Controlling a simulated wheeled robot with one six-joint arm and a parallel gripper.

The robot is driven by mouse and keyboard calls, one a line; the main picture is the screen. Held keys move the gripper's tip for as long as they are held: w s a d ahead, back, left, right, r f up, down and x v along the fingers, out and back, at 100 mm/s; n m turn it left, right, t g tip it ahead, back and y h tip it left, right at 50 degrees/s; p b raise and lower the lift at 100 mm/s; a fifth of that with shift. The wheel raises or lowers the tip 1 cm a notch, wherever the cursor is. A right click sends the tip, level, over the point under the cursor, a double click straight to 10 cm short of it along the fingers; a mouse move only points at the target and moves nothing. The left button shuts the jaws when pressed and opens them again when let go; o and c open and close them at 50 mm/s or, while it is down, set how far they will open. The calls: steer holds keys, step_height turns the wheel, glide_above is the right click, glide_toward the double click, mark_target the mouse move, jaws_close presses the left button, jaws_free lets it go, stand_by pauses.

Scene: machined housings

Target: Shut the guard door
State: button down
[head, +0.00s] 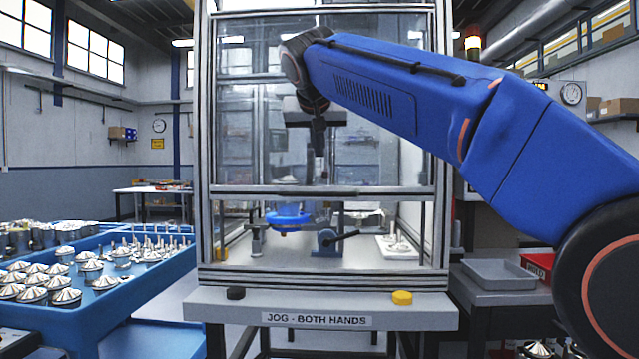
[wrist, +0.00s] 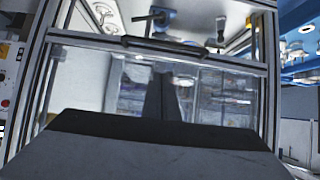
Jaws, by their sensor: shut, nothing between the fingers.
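The guard door (head: 270,192) is a clear panel in a metal frame on the front of the machine. Its bottom rail is well above the sill, leaving an open gap below. In the wrist view the rail (wrist: 90,40) crosses near the top, with a dark bar handle (wrist: 178,46) at its middle. My gripper (head: 322,178) points down in front of the panel, shut and empty, its tips just above the rail near the middle. I cannot tell whether it touches the door. My gripper body fills the bottom of the wrist view.
Inside the machine, a blue round part (head: 288,218) sits on a fixture. A sill labelled JOG - BOTH HANDS carries a black button (head: 235,293) and a yellow button (head: 402,297). A blue parts bench (head: 120,320) stands left; a grey tray (head: 498,274) lies right.

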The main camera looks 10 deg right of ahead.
steer(key=s+f+x, duration=0.1)
steer(key=f+x, duration=0.1)
steer(key=x, duration=1)
steer(key=shift+a+f, duration=0.2)
steer(key=shift+f, duration=0.05)
steer(key=shift+w, duration=0.1)
step_height(320, 180, down, 21)
stand_by(0.4)
stand_by(0.3)
